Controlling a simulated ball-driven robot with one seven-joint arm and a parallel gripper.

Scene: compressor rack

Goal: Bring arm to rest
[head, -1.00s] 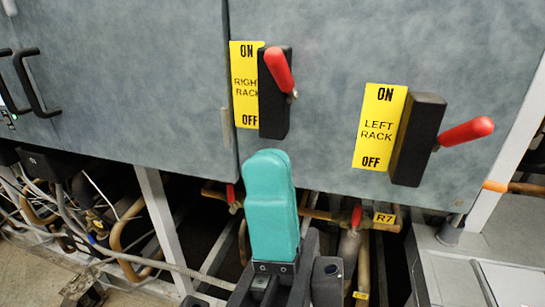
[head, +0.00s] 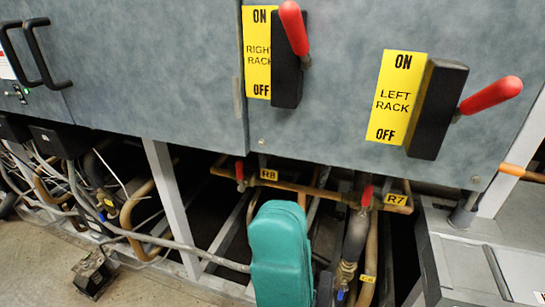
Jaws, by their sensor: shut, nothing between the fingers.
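The right rack switch (head: 288,75) is a black block with a red handle tilted up, beside a yellow ON/OFF label (head: 257,55). The left rack switch (head: 436,110) is a black block with its red handle (head: 490,95) pointing out to the right, beside its own yellow label (head: 396,97). The rest of my arm is mostly out of view.
Copper pipes (head: 335,197) with red valve handles and tags R8 and R7 run under the cabinet (head: 150,80). A grey metal frame post (head: 170,200) and loose cables stand at left. A grey box (head: 480,255) is at lower right. Open floor (head: 40,260) shows at lower left.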

